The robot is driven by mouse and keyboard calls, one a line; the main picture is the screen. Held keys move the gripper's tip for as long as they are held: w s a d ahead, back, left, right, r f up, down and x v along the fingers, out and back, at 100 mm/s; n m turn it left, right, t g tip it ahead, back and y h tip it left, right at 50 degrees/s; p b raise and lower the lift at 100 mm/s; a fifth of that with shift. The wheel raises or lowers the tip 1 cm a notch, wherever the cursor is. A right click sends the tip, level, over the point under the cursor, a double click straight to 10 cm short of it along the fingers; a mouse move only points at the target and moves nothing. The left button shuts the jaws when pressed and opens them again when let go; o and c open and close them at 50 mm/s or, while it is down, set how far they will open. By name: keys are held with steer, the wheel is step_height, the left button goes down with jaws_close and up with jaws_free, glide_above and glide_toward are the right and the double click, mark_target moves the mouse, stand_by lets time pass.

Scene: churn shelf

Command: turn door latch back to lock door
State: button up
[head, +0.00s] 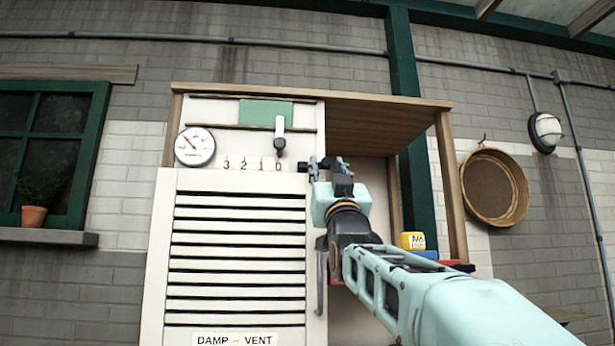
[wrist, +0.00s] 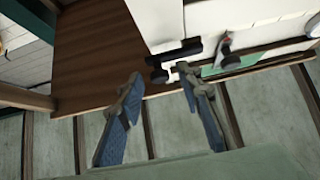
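The white louvred door (head: 187,262) marked "DAMP – VENT" fills the cabinet's left front and looks closed. A small dark piece, apparently the door latch (head: 304,166), sits near the door's top right corner. In the wrist view a black bar-shaped piece, apparently this latch (wrist: 174,59), lies just beyond my fingertips. My gripper (head: 328,165) is at the latch in the head view, partly covering it. In the wrist view my gripper (wrist: 160,74) is open with nothing between its fingers; contact with the latch cannot be told.
A white-handled lever (head: 279,132) stands above a 3-2-1-0 scale, left of my gripper. A round gauge (head: 195,147) is further left. The open right bay holds a yellow tin (head: 412,241). A wooden post (head: 451,188) bounds the bay at right.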

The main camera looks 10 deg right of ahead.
mark_target(325, 170)
steer(key=shift+s, duration=0.1)
steer(key=shift+r, duration=0.1)
jaws_close()
